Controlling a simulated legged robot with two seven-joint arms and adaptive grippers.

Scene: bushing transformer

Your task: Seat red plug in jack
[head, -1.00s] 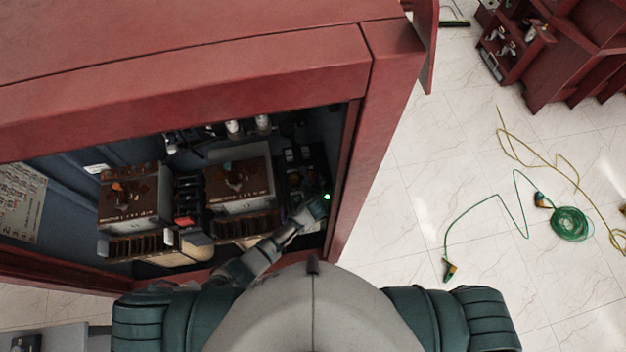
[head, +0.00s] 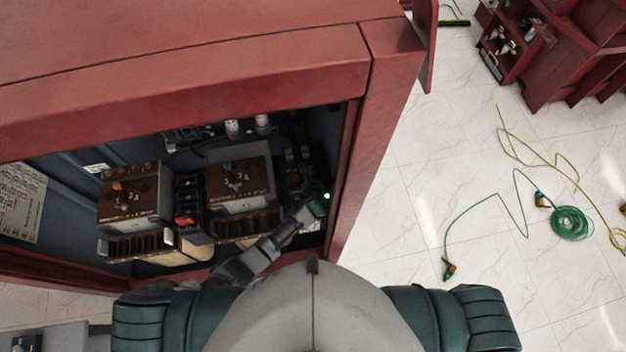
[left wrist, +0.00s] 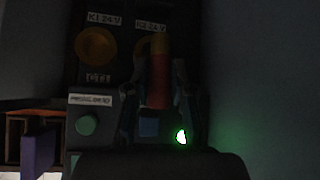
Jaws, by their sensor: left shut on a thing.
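The red plug (left wrist: 158,92) stands out in the dark left wrist view, with a yellow-orange part at its upper end. My left gripper (left wrist: 158,65) has a finger on each side of it and is shut on it. The plug's upper end overlaps a dim yellow ring (left wrist: 142,47) under a white label on the dark panel. I cannot tell whether it is inside that jack. In the head view my left gripper (head: 316,205) is inside the red cabinet at its right end, and the plug cannot be made out there. My right gripper is not in view.
A yellow round fitting (left wrist: 95,44) sits left of the plug, with a green button (left wrist: 87,124) below. A green light (left wrist: 181,136) glows near the gripper. The cabinet's right post (head: 352,150) is close to the gripper. A green cable (head: 571,224) lies on the floor.

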